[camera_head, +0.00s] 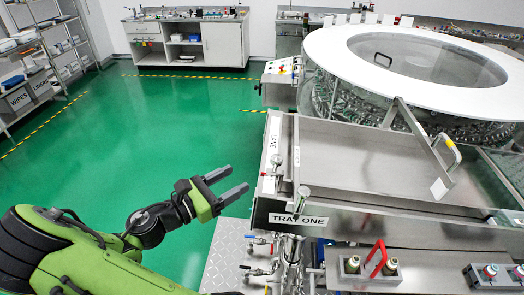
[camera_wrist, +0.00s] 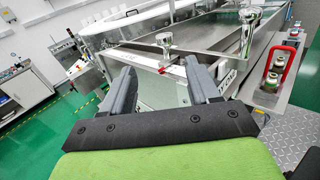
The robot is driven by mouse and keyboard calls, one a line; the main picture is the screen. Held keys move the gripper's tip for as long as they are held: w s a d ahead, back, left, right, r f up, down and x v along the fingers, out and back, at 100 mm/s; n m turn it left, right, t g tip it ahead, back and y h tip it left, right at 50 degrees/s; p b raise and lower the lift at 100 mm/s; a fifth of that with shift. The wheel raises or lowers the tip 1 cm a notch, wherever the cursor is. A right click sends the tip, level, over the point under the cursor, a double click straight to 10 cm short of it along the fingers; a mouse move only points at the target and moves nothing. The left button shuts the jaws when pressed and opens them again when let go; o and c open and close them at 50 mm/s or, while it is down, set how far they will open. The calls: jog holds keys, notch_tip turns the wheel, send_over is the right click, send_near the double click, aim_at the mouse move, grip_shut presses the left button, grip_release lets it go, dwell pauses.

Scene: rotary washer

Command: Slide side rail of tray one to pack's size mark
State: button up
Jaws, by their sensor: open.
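Tray one (camera_head: 360,150) is a wide steel tray with a "TRAY ONE" label on its front left corner. Two steel knobs stand at its left end, one beside the "LANE" strip (camera_head: 277,160) and one at the front corner (camera_head: 304,191). Both knobs also show in the wrist view, a nearer one (camera_wrist: 165,42) with a small red piece below it and a farther one (camera_wrist: 248,17). I cannot tell for certain which bar is the side rail, and no size mark is legible. My gripper (camera_head: 240,180) is open and empty, left of the tray's end, apart from the knobs; it also shows in the wrist view (camera_wrist: 163,82).
A round washer (camera_head: 330,45) with a white ring top stands behind the tray. A bar with a yellow handle (camera_head: 452,152) crosses the tray's right part. The green floor to the left is clear.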

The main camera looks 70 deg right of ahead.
aim_at(281, 155)
jog(key=x, duration=1)
jog(key=s+x, duration=0.1)
jog(key=x, duration=0.4)
jog(key=shift+s+r, duration=0.1)
jog(key=shift+s, duration=0.05)
jog(key=shift+d, duration=0.35)
jog(key=shift+a, duration=0.1)
jog(key=shift+p, duration=0.3)
grip_shut()
